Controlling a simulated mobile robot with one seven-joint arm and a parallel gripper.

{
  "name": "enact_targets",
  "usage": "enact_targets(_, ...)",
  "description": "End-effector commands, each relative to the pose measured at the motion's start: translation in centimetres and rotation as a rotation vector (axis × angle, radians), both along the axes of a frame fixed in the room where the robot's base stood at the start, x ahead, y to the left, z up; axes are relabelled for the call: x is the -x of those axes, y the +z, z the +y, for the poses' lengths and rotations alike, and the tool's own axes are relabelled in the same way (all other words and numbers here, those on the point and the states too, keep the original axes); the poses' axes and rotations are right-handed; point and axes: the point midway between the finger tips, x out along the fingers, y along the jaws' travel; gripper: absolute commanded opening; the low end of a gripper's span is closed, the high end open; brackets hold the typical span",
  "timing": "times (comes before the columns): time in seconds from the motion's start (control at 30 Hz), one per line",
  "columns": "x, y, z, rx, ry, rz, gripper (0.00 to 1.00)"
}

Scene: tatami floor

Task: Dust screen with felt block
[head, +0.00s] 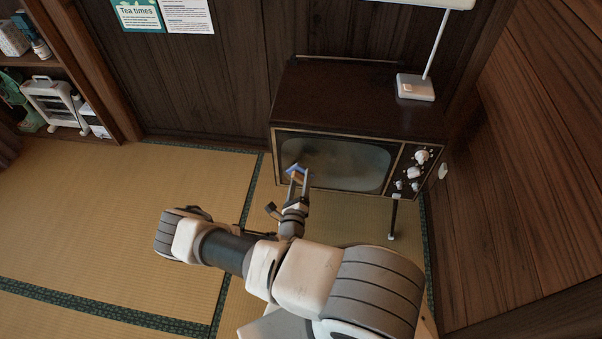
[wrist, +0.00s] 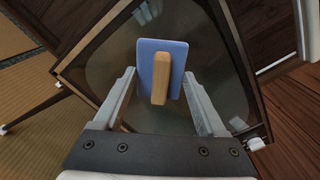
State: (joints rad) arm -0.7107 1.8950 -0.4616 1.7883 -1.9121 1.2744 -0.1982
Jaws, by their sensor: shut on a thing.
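The felt block is a blue pad (wrist: 175,58) with a wooden handle (wrist: 161,78); it also shows small in the head view (head: 296,169). My gripper (head: 298,178) is shut on the block, with a finger at each side of the pad in the wrist view (wrist: 160,85). The block is in front of the left part of the television's dark screen (head: 345,165); I cannot tell whether the felt touches the glass. The screen looks hazy and greyish in patches. In the wrist view the screen (wrist: 110,62) fills the area behind the block, and the block hides part of it.
The television cabinet (head: 350,98) stands on thin legs by dark wooden walls. A white lamp (head: 415,88) stands on top. Knobs (head: 415,172) line the screen's right side. A shelf (head: 60,75) is at the far left. The tatami (head: 90,215) at left is clear.

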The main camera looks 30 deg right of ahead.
Motion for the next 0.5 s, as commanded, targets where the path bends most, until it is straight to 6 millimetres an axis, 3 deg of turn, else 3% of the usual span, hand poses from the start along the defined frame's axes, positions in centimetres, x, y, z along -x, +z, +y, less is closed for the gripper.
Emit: enact_targets(0.5, 0.92, 0.01, 0.6, -0.001, 0.0, 0.001, 0.22)
